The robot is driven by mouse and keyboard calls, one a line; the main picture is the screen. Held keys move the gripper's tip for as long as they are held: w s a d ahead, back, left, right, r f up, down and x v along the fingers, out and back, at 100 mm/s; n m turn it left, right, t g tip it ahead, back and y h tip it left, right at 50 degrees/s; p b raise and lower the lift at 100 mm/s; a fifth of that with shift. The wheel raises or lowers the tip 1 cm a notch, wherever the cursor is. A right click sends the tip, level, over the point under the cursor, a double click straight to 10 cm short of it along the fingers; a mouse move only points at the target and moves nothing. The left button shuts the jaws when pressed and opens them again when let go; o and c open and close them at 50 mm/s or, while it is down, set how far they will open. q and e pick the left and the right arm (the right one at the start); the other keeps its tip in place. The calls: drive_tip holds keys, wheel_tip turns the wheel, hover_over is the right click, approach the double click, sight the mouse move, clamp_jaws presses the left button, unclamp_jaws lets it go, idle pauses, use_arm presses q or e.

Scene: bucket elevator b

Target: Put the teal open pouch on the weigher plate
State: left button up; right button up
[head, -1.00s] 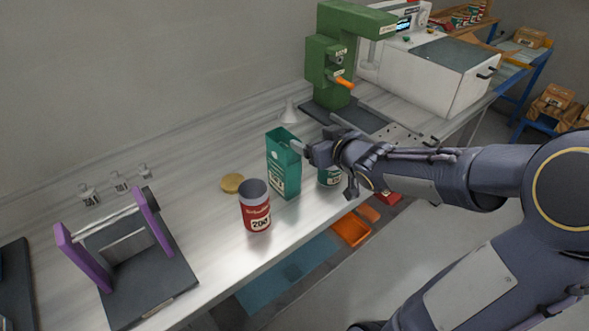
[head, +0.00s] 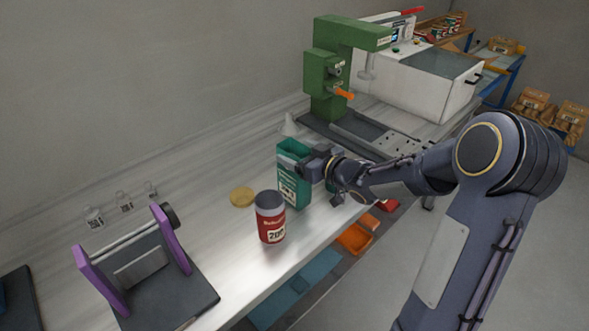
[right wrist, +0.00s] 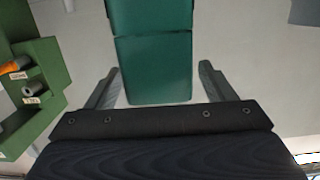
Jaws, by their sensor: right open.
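The teal open pouch (head: 290,185) stands upright on the bench, its open top facing up. My right gripper (head: 311,166) is at the pouch's right side, near its upper part. In the right wrist view the pouch (right wrist: 153,68) lies between the two spread fingers (right wrist: 160,84), with a gap on each side. The gripper is open. I cannot tell for sure which surface is the weigher plate. My left gripper is not in view.
A red-and-grey can (head: 271,218) stands just left of the pouch. A tan disc (head: 242,196) lies behind it. A purple-sided stand (head: 174,240) is at front left. A green machine (head: 327,85) and a white box (head: 425,85) stand behind. Bare bench lies around the disc.

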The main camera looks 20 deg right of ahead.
drive_tip(key=shift+x, duration=0.95)
drive_tip(key=shift+c, duration=0.2)
drive_tip(key=c, duration=0.8)
drive_tip(key=shift+r, duration=0.1)
